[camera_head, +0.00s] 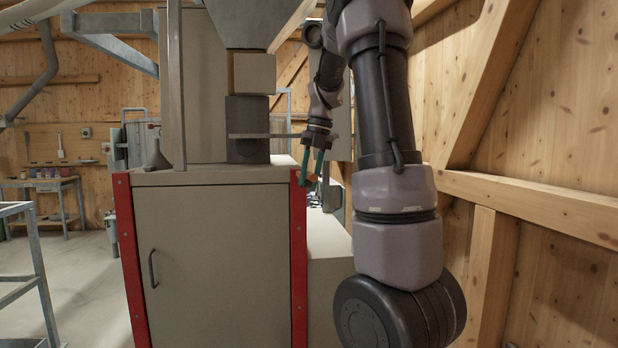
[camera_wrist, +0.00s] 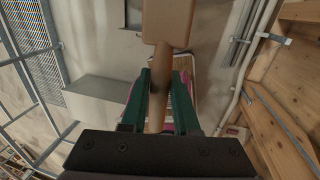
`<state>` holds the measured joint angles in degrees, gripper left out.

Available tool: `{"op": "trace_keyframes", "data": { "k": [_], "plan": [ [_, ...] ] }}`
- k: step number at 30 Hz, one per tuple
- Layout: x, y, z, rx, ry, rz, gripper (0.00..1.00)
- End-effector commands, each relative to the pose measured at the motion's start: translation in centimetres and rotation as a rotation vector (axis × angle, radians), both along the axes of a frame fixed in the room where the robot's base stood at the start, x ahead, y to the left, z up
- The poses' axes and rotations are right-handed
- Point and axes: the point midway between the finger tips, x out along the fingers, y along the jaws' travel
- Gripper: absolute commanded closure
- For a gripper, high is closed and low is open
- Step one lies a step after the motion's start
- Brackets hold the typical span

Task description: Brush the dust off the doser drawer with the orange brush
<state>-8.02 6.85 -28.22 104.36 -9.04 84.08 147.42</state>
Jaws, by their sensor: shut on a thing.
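My gripper (camera_head: 312,172) is at the right of the cabinet in the head view, beside the grey doser column, with its green fingers pointing down. In the wrist view my gripper (camera_wrist: 162,82) is shut on the tan handle of the brush (camera_wrist: 168,22). The brush's brown-orange block points away from the fingers, toward the top of the picture. Its bristles cannot be made out. A flat grey plate (camera_head: 268,135) crosses the column left of my gripper; it may be the doser drawer. Dust on it cannot be made out.
The beige cabinet (camera_head: 215,255) with red corner posts stands below the column. A wooden wall (camera_head: 540,130) closes the right side. A metal railing (camera_head: 35,270) stands at far left, with open floor between.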

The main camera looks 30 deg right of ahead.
Motion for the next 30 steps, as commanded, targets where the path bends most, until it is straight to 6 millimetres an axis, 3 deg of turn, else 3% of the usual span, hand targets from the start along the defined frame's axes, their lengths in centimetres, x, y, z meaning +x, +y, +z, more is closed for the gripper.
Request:
{"op": "trace_keyframes", "data": {
  "k": [10,14,20,30],
  "plan": [
    [0.1,0.3,0.1,0.001,-0.001,0.005,1.0],
    [-0.4,1.0,-3.1,0.002,0.004,0.066,1.0],
    [-0.9,2.5,-9.2,0.002,0.006,0.191,1.0],
    [-2.4,6.3,-25.0,0.007,0.01,0.522,1.0]
  ]
}}
